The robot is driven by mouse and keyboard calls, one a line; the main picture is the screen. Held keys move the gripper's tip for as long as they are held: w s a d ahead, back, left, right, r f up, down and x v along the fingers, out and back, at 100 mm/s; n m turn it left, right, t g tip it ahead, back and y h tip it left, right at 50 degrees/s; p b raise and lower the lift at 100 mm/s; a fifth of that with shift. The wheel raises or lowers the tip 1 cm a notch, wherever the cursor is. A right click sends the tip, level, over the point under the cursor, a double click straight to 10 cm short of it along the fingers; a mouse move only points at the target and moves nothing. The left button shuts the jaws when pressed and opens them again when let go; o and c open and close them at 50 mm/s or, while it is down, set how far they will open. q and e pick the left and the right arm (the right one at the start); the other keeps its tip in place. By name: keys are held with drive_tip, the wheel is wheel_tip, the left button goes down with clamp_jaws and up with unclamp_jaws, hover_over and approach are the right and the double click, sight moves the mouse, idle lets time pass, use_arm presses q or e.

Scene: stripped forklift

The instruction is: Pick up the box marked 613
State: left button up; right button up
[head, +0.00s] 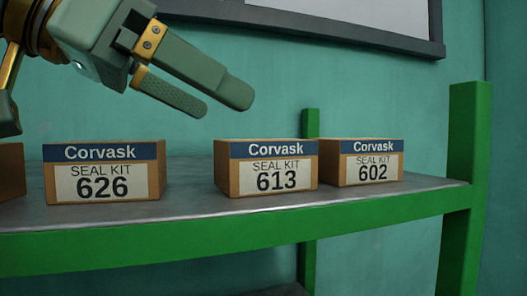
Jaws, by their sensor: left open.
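The box marked 613 (265,168) is a brown carton with a blue Corvask band and a white SEAL KIT label. It stands upright on the grey shelf (200,213), its label facing me. My left gripper (228,103) comes in from the upper left, open and empty. In the picture its fingertips are above and a little left of the 613 box, apart from it. My right gripper is not in view.
A like box marked 602 (362,162) stands close at the right of 613. Box 626 (103,172) stands to the left, with a gap between. Another box (11,171) is cut off at the left edge. A green post (466,150) bounds the shelf's right end.

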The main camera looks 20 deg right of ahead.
sight(263, 164)
use_arm(q)
drive_tip(key=shift+x, duration=0.8)
drive_tip(key=shift+w+d+f+p, duration=0.1)
drive_tip(key=shift+d+f+p, duration=0.2)
drive_tip(key=shift+p, duration=0.1)
drive_tip(key=p+x, duration=0.2)
drive_tip(key=x, duration=0.1)
drive_tip(key=shift+d+f, duration=0.2)
drive_tip(key=shift+f, duration=0.15)
drive_tip(key=shift+w+d+f, duration=0.1)
drive_tip(key=shift+d+f, duration=0.15)
drive_tip(key=shift+d, duration=0.1)
drive_tip(key=shift+a, duration=0.2)
drive_tip(key=c, duration=1.3)
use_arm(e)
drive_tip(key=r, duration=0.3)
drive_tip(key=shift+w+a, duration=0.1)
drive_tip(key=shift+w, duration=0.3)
